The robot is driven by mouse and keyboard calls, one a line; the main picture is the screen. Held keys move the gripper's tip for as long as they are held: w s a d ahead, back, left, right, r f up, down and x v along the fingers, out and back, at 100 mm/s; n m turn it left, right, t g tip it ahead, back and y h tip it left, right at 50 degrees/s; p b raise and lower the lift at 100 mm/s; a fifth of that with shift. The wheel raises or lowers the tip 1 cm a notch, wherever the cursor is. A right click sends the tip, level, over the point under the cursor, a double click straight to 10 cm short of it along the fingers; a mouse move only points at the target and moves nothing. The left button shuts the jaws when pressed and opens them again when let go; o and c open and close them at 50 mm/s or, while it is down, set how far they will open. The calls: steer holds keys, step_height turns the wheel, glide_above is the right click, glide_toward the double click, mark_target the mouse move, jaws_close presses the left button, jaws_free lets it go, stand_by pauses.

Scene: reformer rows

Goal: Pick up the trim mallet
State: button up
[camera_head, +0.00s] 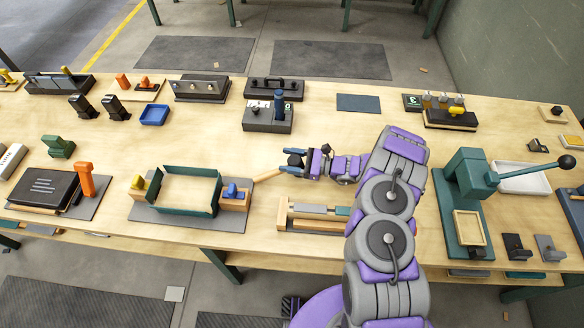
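My gripper (290,162) is over the middle of the wooden bench, pointing left. Its dark fingertips are small in this view, and I cannot tell whether they are open or shut. A pale wooden handle (267,175), likely the trim mallet's, sticks out at the lower left of the fingertips. The rest of that tool is hidden by my gripper, so I cannot make out its head. I cannot tell whether the fingers touch it.
A green-sided frame fixture (165,171) stands to the left. A wooden cradle (283,214) lies just below my arm. A grey block with a dark blue post (279,106) stands behind. A green lever press (447,222) is at right. Bench around the blue mat (358,103) is clear.

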steer(key=c, duration=1.1)
steer(key=shift+o, duration=0.2)
steer(key=shift+r, duration=0.15)
